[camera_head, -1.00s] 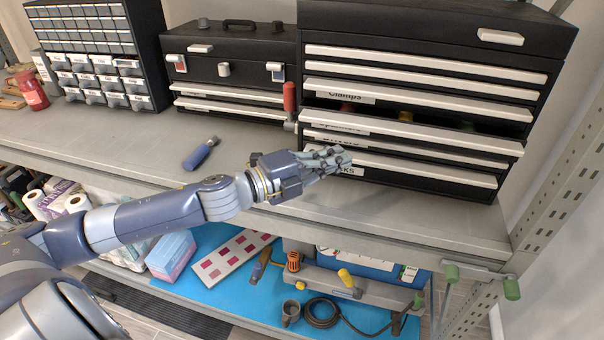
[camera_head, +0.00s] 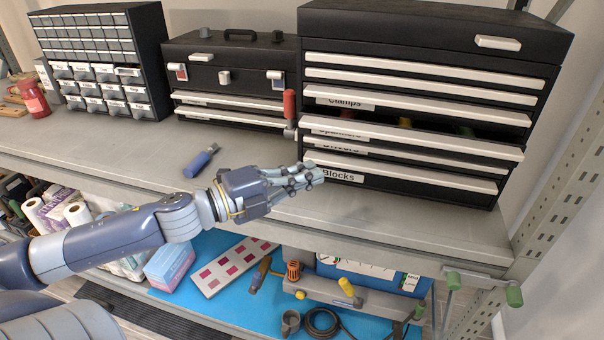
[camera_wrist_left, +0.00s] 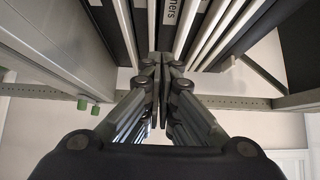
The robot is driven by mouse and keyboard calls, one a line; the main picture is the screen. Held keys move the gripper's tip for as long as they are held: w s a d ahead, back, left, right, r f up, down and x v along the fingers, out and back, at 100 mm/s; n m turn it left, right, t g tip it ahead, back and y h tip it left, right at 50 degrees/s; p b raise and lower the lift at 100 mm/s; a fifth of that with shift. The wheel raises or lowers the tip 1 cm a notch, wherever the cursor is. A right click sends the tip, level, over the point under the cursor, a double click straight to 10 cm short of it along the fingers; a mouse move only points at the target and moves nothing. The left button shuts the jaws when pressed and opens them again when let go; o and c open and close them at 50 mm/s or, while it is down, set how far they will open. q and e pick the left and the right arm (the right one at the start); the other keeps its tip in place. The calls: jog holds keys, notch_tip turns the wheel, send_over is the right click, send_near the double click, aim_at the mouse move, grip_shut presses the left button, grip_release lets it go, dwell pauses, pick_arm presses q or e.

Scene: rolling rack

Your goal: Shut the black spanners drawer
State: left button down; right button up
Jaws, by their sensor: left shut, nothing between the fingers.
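The black spanners drawer (camera_head: 410,138) is in the right-hand chest in the head view. It is pulled out past its neighbours, with a pale handle strip and colored items showing inside. Its partly hidden label (camera_wrist_left: 172,12) is at the top of the left wrist view. My left gripper (camera_head: 317,172) is shut and empty, below the drawer's left end, by the Blocks label. Its fingertips (camera_wrist_left: 160,85) are together in the left wrist view. I cannot tell whether they touch the chest. My right gripper is not in view.
The Clamps drawer (camera_head: 420,105) is above, and the Drivers and Blocks drawers (camera_head: 415,174) are below. A red-handled tool (camera_head: 290,108) stands at the chest's left edge. A blue-handled tool (camera_head: 200,160) lies on the bench. The bench front (camera_head: 410,220) is clear.

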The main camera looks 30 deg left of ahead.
pick_arm(q)
jog(key=c, duration=2.2)
grip_release()
jog(key=shift+s+a, duration=0.2)
jog(key=shift+s, duration=0.1)
jog(key=shift+c, duration=0.2)
jog(key=o, duration=0.6)
jog(key=w+a+f+n+t+y, duration=0.3)
jog(key=a+f+n+y, duration=0.1)
jog(key=y, duration=0.2)
jog(key=n+g+y+b, duration=0.1)
jog(key=n+y+b, duration=0.2)
jog(key=n+y, duration=0.3)
send_near(407, 141)
jog(key=w+a+f+m+y, duration=0.1)
jog(key=w+a+f, duration=0.1)
jog(key=a+f, duration=0.4)
jog(key=s+d+r, duration=0.3)
jog(key=d+r, duration=0.3)
jog(key=d, duration=0.1)
jog(key=shift+y, duration=0.4)
jog(key=p+x, duration=0.1)
jog(key=x, duration=0.4)
jog(key=p+x, duration=0.1)
jog(key=x, duration=0.5)
jog(key=shift+d+f, duration=0.15)
jog(key=shift+f, duration=0.05)
